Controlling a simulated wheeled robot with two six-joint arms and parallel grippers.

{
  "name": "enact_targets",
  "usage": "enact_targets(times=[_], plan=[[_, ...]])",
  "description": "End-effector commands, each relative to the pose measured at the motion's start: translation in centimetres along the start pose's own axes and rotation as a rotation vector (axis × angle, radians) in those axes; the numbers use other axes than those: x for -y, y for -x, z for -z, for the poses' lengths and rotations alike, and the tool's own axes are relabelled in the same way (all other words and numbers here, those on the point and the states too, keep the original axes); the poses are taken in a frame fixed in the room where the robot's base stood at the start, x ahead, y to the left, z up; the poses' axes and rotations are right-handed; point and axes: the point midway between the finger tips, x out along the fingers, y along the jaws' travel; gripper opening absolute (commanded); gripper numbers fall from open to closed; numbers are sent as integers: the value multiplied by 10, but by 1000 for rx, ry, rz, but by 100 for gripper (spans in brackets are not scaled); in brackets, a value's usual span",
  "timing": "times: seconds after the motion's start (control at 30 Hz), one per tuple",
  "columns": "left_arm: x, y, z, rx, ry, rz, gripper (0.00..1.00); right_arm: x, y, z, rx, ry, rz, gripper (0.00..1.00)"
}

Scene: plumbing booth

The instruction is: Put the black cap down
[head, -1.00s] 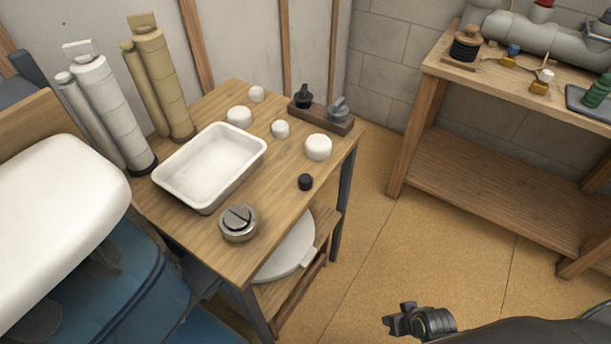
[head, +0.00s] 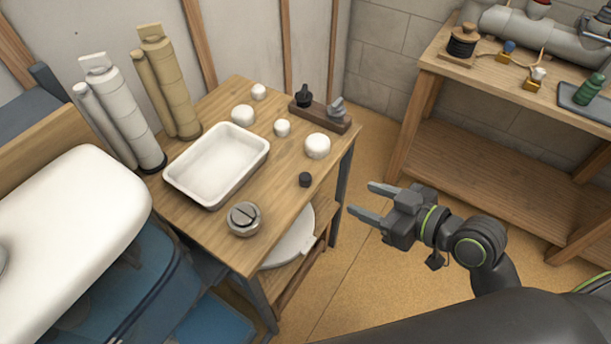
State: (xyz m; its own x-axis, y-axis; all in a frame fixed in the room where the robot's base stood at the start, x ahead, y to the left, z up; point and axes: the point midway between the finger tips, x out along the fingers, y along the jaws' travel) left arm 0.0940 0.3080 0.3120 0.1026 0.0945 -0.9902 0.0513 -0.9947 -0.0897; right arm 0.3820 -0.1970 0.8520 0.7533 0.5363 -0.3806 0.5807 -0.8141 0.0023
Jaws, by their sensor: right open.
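The black cap (head: 305,180) is a small dark cylinder. It stands on the wooden table (head: 275,215) near its right edge, in front of a wide white cap. My right gripper (head: 362,202) is in the air to the right of the table, beyond its edge. Its two fingers are apart, pointing left toward the table, with nothing between them. The gripper is clear of the black cap. My left gripper is out of view.
A white tray (head: 217,163) fills the table's middle, with a round metal fitting (head: 244,219) in front. Several white caps and a dark wooden holder (head: 320,115) stand behind. A workbench (head: 510,85) stands at the right. A white toilet lid (head: 283,247) lies on the lower shelf.

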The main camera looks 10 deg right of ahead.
Motion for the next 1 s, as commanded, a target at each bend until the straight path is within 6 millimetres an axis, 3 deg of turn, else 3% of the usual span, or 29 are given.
enact_targets(times=[0.7, 1.0], plan=[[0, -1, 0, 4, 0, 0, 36, 0, -106, -1, 0, -5, 0, 50], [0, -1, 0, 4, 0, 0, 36, 2, -131, -2, 1, -7, 1, 50]])
